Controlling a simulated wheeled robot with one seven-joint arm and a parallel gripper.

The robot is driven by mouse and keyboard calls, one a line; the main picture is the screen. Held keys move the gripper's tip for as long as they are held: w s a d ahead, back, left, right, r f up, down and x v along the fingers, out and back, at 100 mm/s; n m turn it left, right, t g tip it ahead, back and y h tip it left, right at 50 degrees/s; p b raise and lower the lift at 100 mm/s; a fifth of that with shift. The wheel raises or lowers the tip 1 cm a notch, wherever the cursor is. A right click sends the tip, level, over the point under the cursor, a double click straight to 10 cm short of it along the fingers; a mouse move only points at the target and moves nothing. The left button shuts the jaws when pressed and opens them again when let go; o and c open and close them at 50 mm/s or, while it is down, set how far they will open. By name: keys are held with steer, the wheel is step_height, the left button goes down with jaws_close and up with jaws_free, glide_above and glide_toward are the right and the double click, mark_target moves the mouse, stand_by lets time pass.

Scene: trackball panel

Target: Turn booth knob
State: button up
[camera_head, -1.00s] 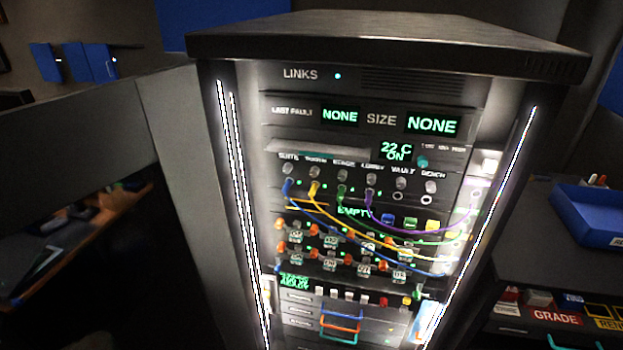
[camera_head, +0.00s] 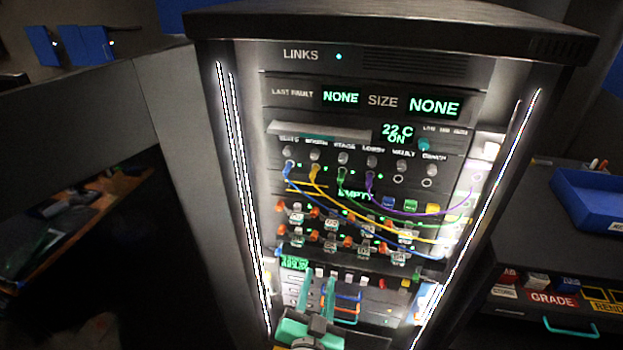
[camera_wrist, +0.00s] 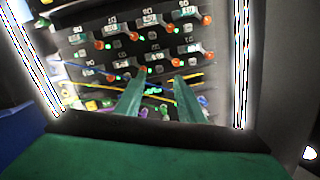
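The booth knob (camera_head: 315,154) is a small grey round knob, second from the left in the row of knobs on the rack in the head view. Its small label above is blurred, and I cannot make out its pointer. A yellow plug (camera_head: 314,172) sits in the jack below it. My gripper (camera_head: 317,284) has green fingers and is at the bottom of the head view, well below the knob row. In the wrist view my gripper (camera_wrist: 160,82) has its fingers apart with nothing held. The booth knob cannot be made out there.
Blue, yellow, green and purple cables (camera_head: 420,212) sag across the rack front below the knobs. Rows of orange-tipped switches (camera_head: 345,228) lie lower. The rack top (camera_head: 380,30) overhangs. A blue tray (camera_head: 590,200) stands on the right counter. A lit strip edges each rack side.

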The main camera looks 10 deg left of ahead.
steer(key=w+a+r+m, duration=0.35)
steer(key=w+r, duration=0.25)
steer(key=r, duration=0.5)
steer(key=m+t+h, duration=0.1)
steer(key=m, duration=0.1)
glide_toward(314, 157)
steer(key=w, duration=0.8)
steer(key=shift+a, duration=0.15)
steer(key=shift+s, duration=0.1)
jaws_close()
